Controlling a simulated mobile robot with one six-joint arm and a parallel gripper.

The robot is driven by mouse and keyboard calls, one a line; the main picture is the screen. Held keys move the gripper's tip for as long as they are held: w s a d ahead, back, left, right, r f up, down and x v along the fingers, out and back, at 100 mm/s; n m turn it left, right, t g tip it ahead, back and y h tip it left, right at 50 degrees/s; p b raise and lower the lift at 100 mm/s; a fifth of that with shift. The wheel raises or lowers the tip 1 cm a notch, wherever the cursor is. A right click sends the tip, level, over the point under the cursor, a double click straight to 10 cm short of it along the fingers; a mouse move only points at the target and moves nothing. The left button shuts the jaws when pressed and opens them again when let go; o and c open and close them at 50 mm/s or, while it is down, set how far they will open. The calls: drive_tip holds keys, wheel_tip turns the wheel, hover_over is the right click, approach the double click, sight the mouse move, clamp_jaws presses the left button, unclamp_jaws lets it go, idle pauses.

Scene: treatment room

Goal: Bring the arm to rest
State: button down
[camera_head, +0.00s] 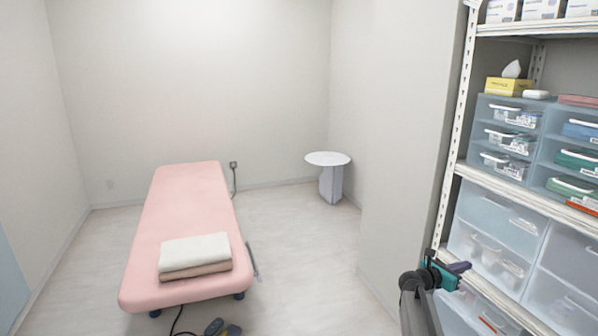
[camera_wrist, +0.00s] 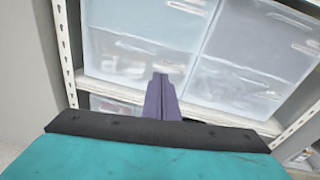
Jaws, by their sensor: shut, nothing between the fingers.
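My gripper (camera_head: 463,267) shows at the lower right of the head view, on the end of my dark arm. Its purple fingers are together and empty, pointing right toward the shelf rack. In the wrist view the shut fingers (camera_wrist: 161,80) stand up in the middle, in front of the pale drawers. I cannot tell from these views how wide the gap between the fingertips and the drawers is.
The white shelf rack (camera_head: 459,135) with translucent drawers (camera_head: 500,212) stands close on the right. A pink treatment bed (camera_head: 188,205) bears folded towels (camera_head: 195,256). A small round table (camera_head: 328,158) stands at the back. The floor between bed and rack is clear.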

drive_tip(key=s+a+f+m+g+y+p, duration=0.1)
drive_tip(key=s+a+f+g+y, duration=0.1)
drive_tip(key=s+a+f, duration=0.7)
drive_tip(key=s+a+f+m+g+y+p, duration=0.15)
drive_tip(key=s+a+f, duration=0.3)
drive_tip(key=f, duration=0.75)
drive_tip(key=s+a+f+m+g+y+p, duration=0.1)
drive_tip(key=s+a+f+m+y, duration=0.15)
drive_tip(key=s+a+f, duration=0.5)
drive_tip(key=s+a+f+m+g+y+p, duration=0.15)
drive_tip(key=s+a+f+m, duration=0.35)
drive_tip(key=s, duration=0.5)
drive_tip(key=s+a+f+m+g+y, duration=0.2)
drive_tip(key=s+a+f+g+y, duration=0.15)
drive_tip(key=s+f, duration=0.5)
drive_tip(key=s+a+r+m+g+y, duration=0.2)
drive_tip(key=s+a+m+y, duration=0.2)
drive_tip(key=s+a+m, duration=0.6)
drive_tip(key=shift+s+a+r+m, duration=0.2)
drive_tip(key=shift+s+a+m, duration=0.05)
drive_tip(key=shift+s+m, duration=0.6)
drive_tip(key=shift+d+g, duration=0.15)
drive_tip(key=shift+g, duration=0.1)
